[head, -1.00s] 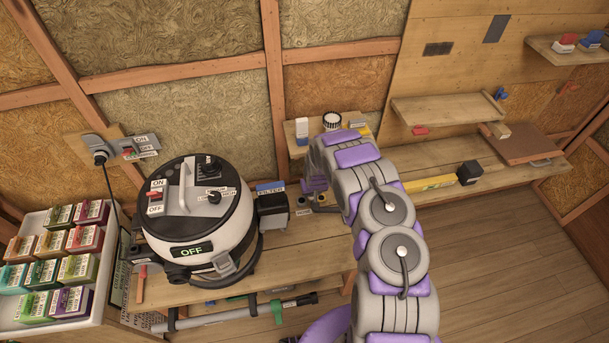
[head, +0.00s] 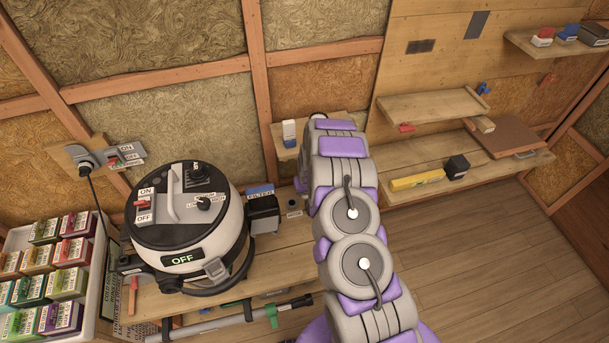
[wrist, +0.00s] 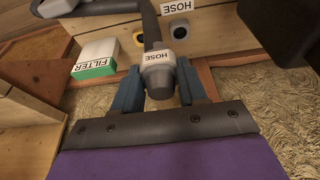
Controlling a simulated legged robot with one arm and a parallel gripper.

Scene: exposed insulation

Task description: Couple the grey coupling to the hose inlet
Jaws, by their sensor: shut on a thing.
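In the wrist view, the blue fingers of my gripper (wrist: 158,88) are shut on the grey coupling (wrist: 157,82), which has a white collar marked HOSE and a dark hose bending up from it. In the head view, my arm hides the gripper and coupling.
The vacuum (head: 187,220) reads OFF on the bench (head: 205,297), left of my arm. A white and green FILTER box (wrist: 96,58) stands left of the coupling. A dark block (wrist: 280,28) fills the wrist view's upper right. Wall shelves (head: 430,108) are right; floor (head: 470,240) is clear.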

